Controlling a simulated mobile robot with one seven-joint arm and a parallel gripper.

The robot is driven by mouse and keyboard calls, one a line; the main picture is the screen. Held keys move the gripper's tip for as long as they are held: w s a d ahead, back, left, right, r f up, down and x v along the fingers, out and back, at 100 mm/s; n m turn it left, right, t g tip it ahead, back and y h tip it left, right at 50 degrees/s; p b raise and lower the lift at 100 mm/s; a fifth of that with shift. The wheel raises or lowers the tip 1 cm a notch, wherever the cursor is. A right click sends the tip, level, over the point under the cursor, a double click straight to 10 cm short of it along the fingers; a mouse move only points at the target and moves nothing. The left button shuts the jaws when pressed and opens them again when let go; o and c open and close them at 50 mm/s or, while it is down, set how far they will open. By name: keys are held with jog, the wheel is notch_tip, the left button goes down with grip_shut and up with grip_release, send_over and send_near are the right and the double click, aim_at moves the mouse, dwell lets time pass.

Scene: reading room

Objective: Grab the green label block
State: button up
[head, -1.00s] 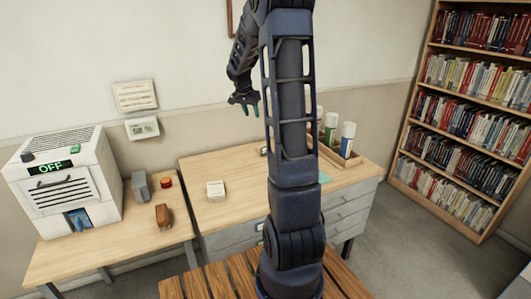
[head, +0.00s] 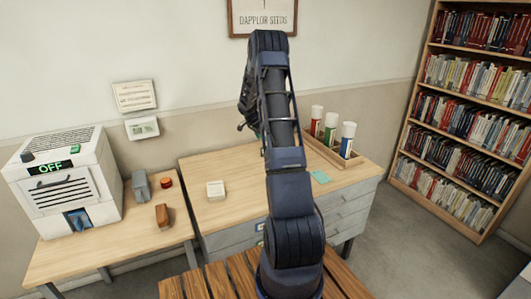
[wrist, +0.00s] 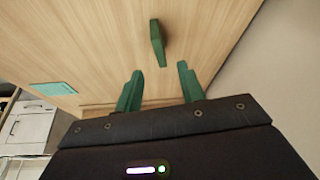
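A dark green block (wrist: 157,43) lies on the pale wooden desktop in the wrist view, taken to be the green label block. My gripper (wrist: 160,68) points at it with two green fingers spread apart and nothing held between them. The block shows just beyond the fingertips, roughly in line with the gap. In the head view my arm hides the block, and only a small bit of my gripper (head: 257,130) shows at the arm's left side, above the back of the desk.
The desk (head: 225,165) bears a small white box (head: 215,190), a teal sheet (head: 320,177) and a wooden rack (head: 340,159) with red, green and blue tubes. A white machine reading OFF (head: 62,185) stands on the left table. The wall runs close behind the desk.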

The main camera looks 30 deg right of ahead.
jog(key=x, duration=1)
jog(key=shift+d+f, duration=0.25)
jog(key=shift+f, duration=0.05)
jog(key=shift+c, duration=0.5)
grip_shut()
